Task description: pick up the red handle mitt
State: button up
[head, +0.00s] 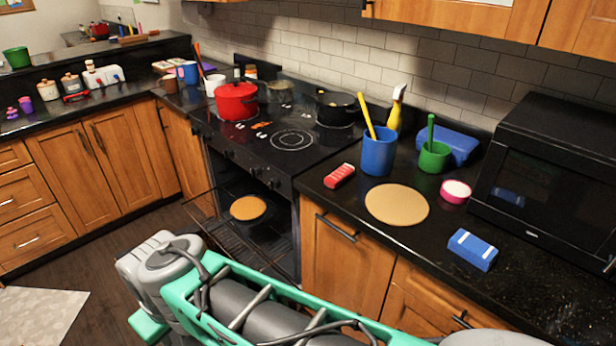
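A small red item with white markings (340,175), which looks like the red handle mitt, lies on the black counter just right of the stove. It is in the head view, left of the blue container (378,150), with a small gap between them. My teal and grey arm crosses the bottom of the view, in front of the lower cabinets. My gripper's fingers do not show, so I cannot see where they are relative to the mitt.
The oven door (241,219) is lowered, with a round brown item (248,208) inside the oven. A red pot (236,101) and a dark pot (337,107) sit on the stove. A round tan board (397,204), blue box (472,250) and microwave (555,185) stand right of the mitt.

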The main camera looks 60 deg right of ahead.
aim_at(341, 175)
jog(key=u, duration=0.2)
jog(key=i, duration=0.75)
jog(key=z, duration=2.75)
jog(key=i, duration=0.5)
jog(key=k, duration=0.95)
jog(key=z, duration=0.9)
jog(key=i, duration=0.6)
jog(key=u, duration=0.15)
